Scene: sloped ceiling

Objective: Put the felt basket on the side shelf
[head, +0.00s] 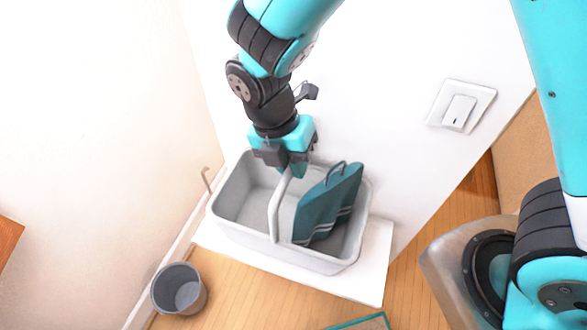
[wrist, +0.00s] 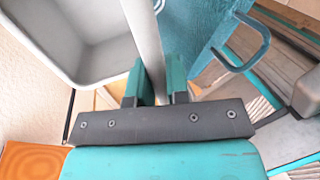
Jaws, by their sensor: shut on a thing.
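The felt basket (head: 232,216) is a light grey, open tub with an arched handle across its middle. My gripper (head: 287,172) is shut on the top of that handle; the wrist view shows the handle between the two teal fingers (wrist: 160,82). The basket's grey wall (wrist: 62,42) shows at the upper left there. A teal, bag-like thing (head: 328,205) with a loop handle stands tilted inside the basket; it also shows in the wrist view (wrist: 205,35). A white, shelf-like board (head: 378,262) lies under the basket. I cannot tell whether the basket rests on it.
A white wall panel with a light switch (head: 461,106) rises behind the basket. A small grey bin (head: 179,290) stands on the wood floor at the lower left. A hook (head: 207,178) is on the left wall. A teal-edged thing (head: 362,322) is at the bottom.

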